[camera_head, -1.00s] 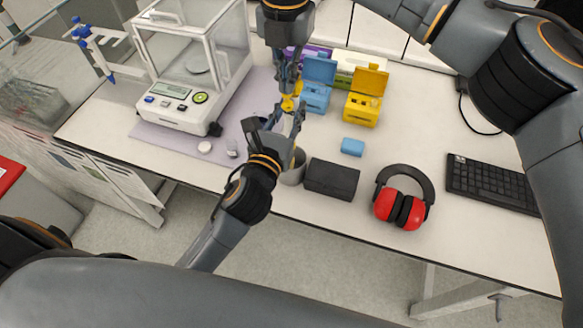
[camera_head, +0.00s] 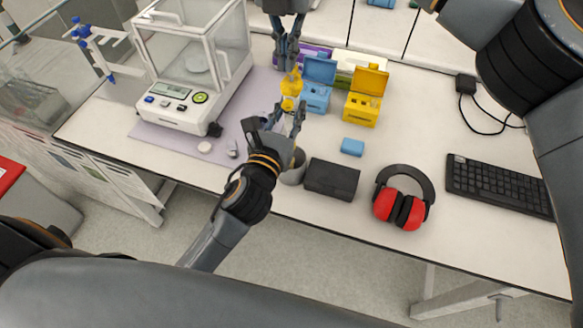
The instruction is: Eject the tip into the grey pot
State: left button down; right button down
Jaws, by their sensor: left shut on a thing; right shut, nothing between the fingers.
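The yellow pipette (camera_head: 291,92) stands roughly upright above the table's front part. My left gripper (camera_head: 286,117) is shut on the pipette's lower part. The grey pot (camera_head: 294,173) stands near the table's front edge, just below the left gripper in the picture and partly hidden by it. The tip is too small and too covered by the gripper to make out. My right gripper (camera_head: 287,62) is shut and empty, just above the pipette's top; I cannot tell whether it touches it.
A black box (camera_head: 331,180) stands right beside the pot. Blue (camera_head: 316,94) and yellow (camera_head: 363,108) open tip boxes stand behind, with a small blue block (camera_head: 352,147) nearer. A balance (camera_head: 190,90) is at left. Red ear defenders (camera_head: 402,208) and a keyboard (camera_head: 497,185) are at right.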

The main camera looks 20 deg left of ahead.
aim_at(285, 95)
jog(key=shift+s+r, duration=0.1)
jog(key=shift+r, duration=0.55)
jog(key=shift+r, duration=0.15)
notch_tip(285, 95, up, 12)
pick_arm(q)
jog(key=shift+r, duration=0.1)
dwell(0.3)
